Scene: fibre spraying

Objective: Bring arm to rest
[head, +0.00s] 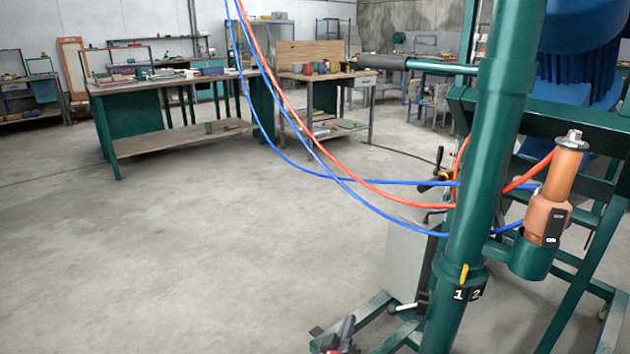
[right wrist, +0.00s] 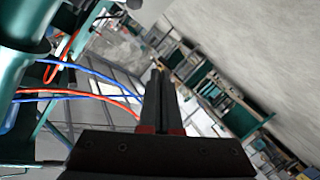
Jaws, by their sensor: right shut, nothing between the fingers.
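My right gripper (head: 341,336) shows only in part at the bottom edge of the head view, as a small dark shape with a bit of red. It is left of the foot of the green post (head: 497,130). In the right wrist view its dark fingers (right wrist: 158,72) are together, with nothing between them. That view is tilted. My left gripper is in neither view. The orange spray tool (head: 555,200) sits upright in a green holder on the post's right side, apart from my right gripper.
Blue hoses (head: 300,160) and a red hose (head: 330,172) hang in from above and run to the post. A grey box (head: 410,255) stands behind the post. Workbenches (head: 175,82) stand at the back. The floor at the left is clear.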

